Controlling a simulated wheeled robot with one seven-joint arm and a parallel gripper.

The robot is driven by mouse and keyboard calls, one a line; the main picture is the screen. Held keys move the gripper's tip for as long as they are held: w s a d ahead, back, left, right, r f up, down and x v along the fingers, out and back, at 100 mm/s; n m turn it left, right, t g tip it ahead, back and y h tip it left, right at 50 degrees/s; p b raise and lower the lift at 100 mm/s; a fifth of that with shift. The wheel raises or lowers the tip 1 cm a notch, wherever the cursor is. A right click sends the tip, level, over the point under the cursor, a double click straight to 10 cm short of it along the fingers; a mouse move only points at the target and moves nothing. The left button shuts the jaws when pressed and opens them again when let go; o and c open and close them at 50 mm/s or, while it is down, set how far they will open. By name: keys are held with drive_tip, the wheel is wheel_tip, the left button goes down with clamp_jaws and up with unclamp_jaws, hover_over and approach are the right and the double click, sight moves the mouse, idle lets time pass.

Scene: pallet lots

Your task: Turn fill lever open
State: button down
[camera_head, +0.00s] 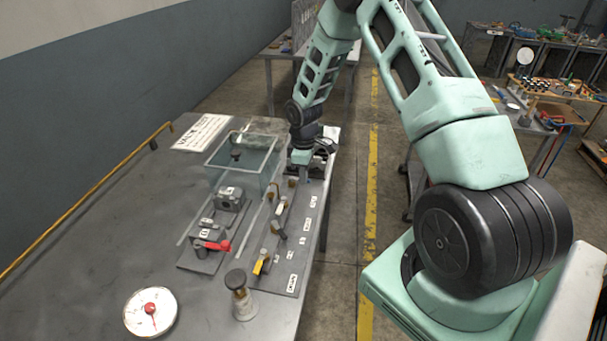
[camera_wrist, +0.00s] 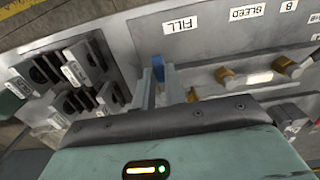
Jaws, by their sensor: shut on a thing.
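The fill lever (camera_wrist: 158,66) shows in the wrist view as a small blue tip, just below the FILL label (camera_wrist: 181,24) on the grey panel. My gripper (camera_wrist: 158,82) is shut on this lever, with one finger on either side of it. The fingers hide most of the lever, so its angle is hard to tell. In the head view my gripper (camera_head: 304,174) is low over the far end of the valve panel (camera_head: 291,281). The fill lever cannot be made out there.
On the panel, a yellow lever (camera_head: 260,265) sits nearer the front. A clear tank (camera_head: 214,176), a red-handled unit (camera_head: 214,245), a round gauge (camera_head: 150,311) and a capped post (camera_head: 240,296) stand on the table. The table's left part is mostly clear.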

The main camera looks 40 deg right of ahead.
idle(0.3)
drive_tip(key=c, duration=1.7)
unclamp_jaws()
drive_tip(key=shift+c, duration=0.2)
wheel_tip(320, 180, up, 17)
drive_tip(key=b, duration=0.3)
drive_tip(key=shift+r, duration=0.2)
drive_tip(key=s+a+r, duration=0.2)
drive_tip(key=s+a, duration=0.4)
drive_tip(key=a, duration=0.6)
drive_tip(key=s+a+r, duration=0.1)
drive_tip(key=s+a, duration=0.4)
drive_tip(key=a, duration=0.7)
drive_tip(key=s+a, duration=0.4)
drive_tip(key=s, duration=0.5)
drive_tip(key=s+a, duration=0.4)
drive_tip(key=s, duration=0.6)
drive_tip(key=shift+s+y, duration=0.15)
drive_tip(key=shift+y, duration=0.15)
